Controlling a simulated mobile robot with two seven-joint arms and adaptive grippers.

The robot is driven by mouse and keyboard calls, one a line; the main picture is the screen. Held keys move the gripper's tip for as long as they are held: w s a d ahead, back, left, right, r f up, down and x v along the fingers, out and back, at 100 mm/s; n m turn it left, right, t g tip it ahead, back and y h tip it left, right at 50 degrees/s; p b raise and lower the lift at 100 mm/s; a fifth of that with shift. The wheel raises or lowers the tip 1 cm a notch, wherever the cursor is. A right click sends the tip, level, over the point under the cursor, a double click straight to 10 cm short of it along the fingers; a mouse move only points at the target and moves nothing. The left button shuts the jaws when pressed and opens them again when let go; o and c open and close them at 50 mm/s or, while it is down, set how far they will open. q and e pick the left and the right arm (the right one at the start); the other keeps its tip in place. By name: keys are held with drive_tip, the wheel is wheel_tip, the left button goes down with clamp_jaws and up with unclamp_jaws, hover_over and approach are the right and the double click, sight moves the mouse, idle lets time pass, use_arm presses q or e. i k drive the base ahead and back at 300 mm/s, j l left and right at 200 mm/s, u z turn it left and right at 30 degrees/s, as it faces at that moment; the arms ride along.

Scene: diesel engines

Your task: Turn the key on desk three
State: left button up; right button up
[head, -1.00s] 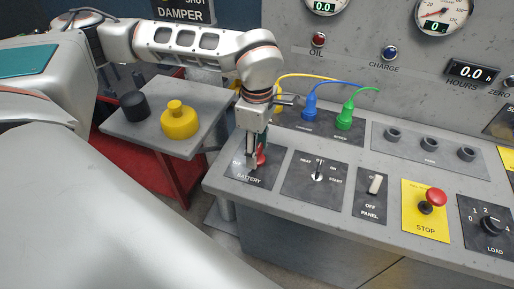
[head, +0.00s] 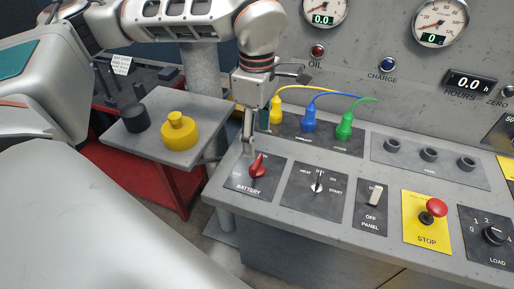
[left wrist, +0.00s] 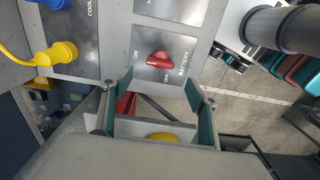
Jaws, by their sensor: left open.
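The key (head: 317,184) stands in the switch marked HEAT, ON and START on the sloping grey desk, with its bow roughly upright in the head view. Left of it is the red BATTERY knob (head: 257,168), which also shows in the left wrist view (left wrist: 160,61). My left gripper (head: 247,146) is open and empty, just above and behind the BATTERY knob and apart from it. In the left wrist view its two fingers (left wrist: 155,95) are spread wide with nothing between them. The key is not visible there. My right gripper is in neither view.
Yellow, blue and green plugs (head: 309,120) with cables stand behind the key. The PANEL switch (head: 375,196) and red STOP button (head: 432,211) are to the right. A side shelf (head: 205,98) with a yellow weight (head: 179,133) and a black one lies left.

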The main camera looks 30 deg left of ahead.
sight(316, 187)
drive_tip(key=k+l, duration=0.15)
drive_tip(key=l, duration=0.15)
drive_tip(key=k+l, duration=0.1)
drive_tip(key=l, duration=0.25)
drive_tip(key=k+l, duration=0.15)
drive_tip(key=l, duration=0.15)
drive_tip(key=k+l, duration=0.1)
drive_tip(key=l, duration=0.25)
